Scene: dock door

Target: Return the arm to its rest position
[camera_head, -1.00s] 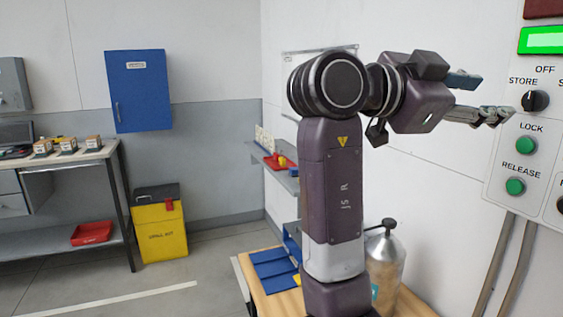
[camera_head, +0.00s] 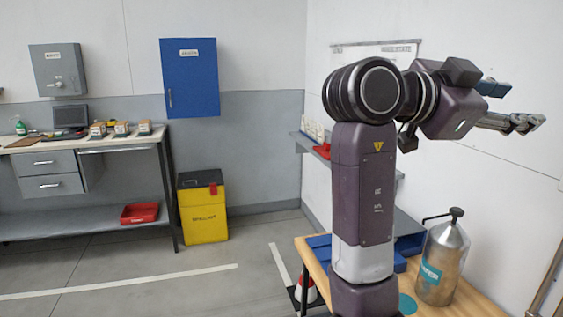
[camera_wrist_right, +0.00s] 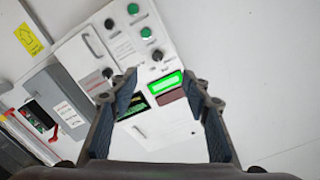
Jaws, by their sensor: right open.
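My right arm rises in front of the head camera, with its elbow up and its forearm pointing right. My right gripper (camera_head: 520,108) is at the upper right of the head view, held in the air and touching nothing there. In the right wrist view the two fingers (camera_wrist_right: 160,100) stand apart with nothing between them. Beyond them is a white control panel (camera_wrist_right: 88,50) with green buttons, dark knobs and a lit green display (camera_wrist_right: 165,88), some distance away. My left gripper is in neither view.
A wooden table (camera_head: 318,250) holds a metal canister (camera_head: 443,265) and blue pieces beside my arm. A yellow bin (camera_head: 203,217), a workbench (camera_head: 85,148) and a blue wall cabinet (camera_head: 190,78) stand at the left. A red-and-white cone (camera_head: 304,291) stands near the table. Open floor lies front left.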

